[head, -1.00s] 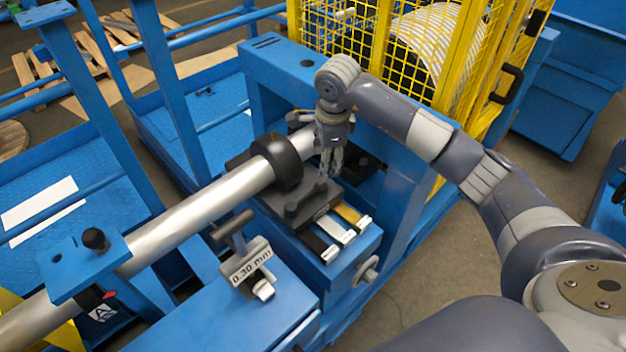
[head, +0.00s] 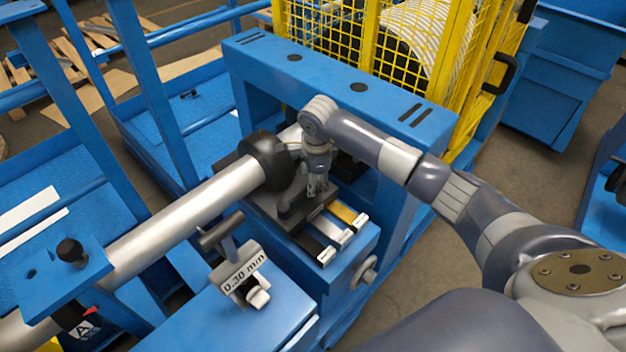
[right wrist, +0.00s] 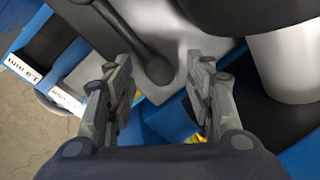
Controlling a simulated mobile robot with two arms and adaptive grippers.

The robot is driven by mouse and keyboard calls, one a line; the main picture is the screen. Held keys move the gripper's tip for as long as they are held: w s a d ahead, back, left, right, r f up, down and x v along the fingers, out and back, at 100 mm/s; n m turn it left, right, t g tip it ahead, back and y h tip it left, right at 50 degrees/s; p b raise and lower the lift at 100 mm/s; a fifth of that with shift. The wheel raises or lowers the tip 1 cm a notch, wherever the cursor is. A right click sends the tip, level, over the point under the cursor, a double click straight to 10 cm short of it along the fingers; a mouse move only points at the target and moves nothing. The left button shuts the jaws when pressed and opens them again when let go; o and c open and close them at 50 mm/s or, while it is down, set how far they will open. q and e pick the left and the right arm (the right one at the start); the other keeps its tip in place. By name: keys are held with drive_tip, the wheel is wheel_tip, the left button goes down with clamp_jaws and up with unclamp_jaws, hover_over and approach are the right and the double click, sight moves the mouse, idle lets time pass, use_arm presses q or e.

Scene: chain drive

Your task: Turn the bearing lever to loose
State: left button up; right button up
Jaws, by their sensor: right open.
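The bearing lever (head: 285,207) is a dark arm with a round knob, beside the black collar (head: 264,160) on the steel shaft (head: 185,212). In the right wrist view the lever (right wrist: 130,38) slants down to its knob (right wrist: 158,70), which appears between my fingertips. My right gripper (head: 316,188) points down close behind the lever in the head view. In the right wrist view the gripper (right wrist: 162,74) is open, and I cannot tell whether a finger touches the knob. The arm hides part of the bearing block. My left gripper is not in view.
Several labelled strips (head: 350,217) lie in slots in front of the lever. A stand marked 0.30 mm (head: 242,268) sits on the blue cabinet (head: 200,325) at front. The blue frame (head: 375,95) and yellow mesh guard (head: 395,50) stand behind my arm.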

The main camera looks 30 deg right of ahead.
drive_tip(key=shift+w+f, duration=0.15)
drive_tip(key=shift+f, duration=0.85)
drive_tip(key=shift+r, duration=0.15)
clamp_jaws()
drive_tip(key=shift+d, duration=0.1)
drive_tip(key=shift+w, duration=0.1)
